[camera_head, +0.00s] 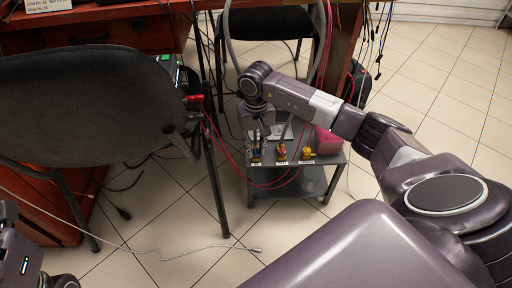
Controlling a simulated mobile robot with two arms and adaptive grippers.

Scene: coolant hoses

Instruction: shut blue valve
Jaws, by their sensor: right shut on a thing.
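The blue valve (256,156) is at the left of a row of small valves on the front edge of a small grey cart (330,158). A red valve (281,153) and a yellow valve (307,154) are to its right. My right gripper (260,143) reaches down from above at the left end of the row. It is shut on the blue valve, though its fingers are small and dark, and the valve's handle is partly hidden. My left gripper is not in view; only parts of my left arm show at the lower left corner.
A black chair (90,105) fills the left side, close to the cart. Red hoses (232,160) loop around the cart's left and front. A pink object (328,142) sits on the cart's right side. A white cable (200,249) lies on the tiled floor, which is open at the right.

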